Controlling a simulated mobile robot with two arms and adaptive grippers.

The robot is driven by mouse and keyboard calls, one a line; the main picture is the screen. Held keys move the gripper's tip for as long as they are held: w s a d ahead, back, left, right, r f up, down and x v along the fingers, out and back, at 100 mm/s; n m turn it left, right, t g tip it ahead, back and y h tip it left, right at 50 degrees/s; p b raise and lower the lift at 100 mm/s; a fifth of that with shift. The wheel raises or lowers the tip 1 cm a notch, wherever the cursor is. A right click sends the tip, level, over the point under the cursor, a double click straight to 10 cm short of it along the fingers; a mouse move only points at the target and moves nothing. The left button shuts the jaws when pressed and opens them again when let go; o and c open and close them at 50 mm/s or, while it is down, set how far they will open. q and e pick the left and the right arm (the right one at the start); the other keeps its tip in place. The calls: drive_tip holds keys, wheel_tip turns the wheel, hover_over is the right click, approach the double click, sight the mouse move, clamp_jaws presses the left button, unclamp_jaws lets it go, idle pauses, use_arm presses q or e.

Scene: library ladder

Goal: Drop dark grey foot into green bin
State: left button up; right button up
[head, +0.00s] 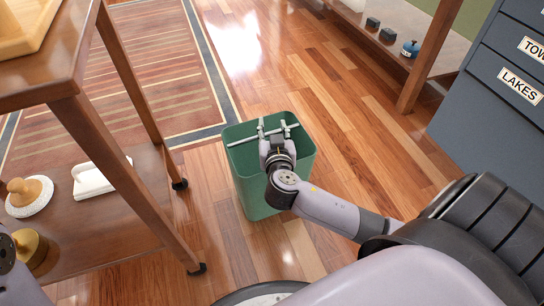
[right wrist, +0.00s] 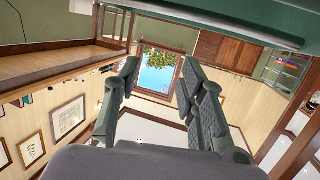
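The green bin (head: 247,190) stands upright on the wood floor in the middle of the head view. My right gripper (head: 272,128) is over the bin's open top, its fingers spread apart. In the right wrist view the right gripper (right wrist: 158,72) is open, with nothing between its fingers. A thin pale bar lies across the bin's top by the fingers; I cannot tell what it belongs to. Two small dark grey blocks (head: 372,23) (head: 388,34) sit on the shelf at top right; I cannot tell whether either is the foot. The bin's bottom is hidden. My left gripper is not in view.
A wooden cart (head: 130,185) stands left of the bin, with a white block (head: 95,178), a wooden knob on a white disc (head: 28,194) and a brass piece (head: 30,247). A blue pot (head: 410,49) sits on the right shelf. Grey drawers (head: 480,110) stand far right. Floor between is clear.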

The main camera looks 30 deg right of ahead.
drive_tip(key=shift+o, duration=0.9)
drive_tip(key=v, duration=1.2)
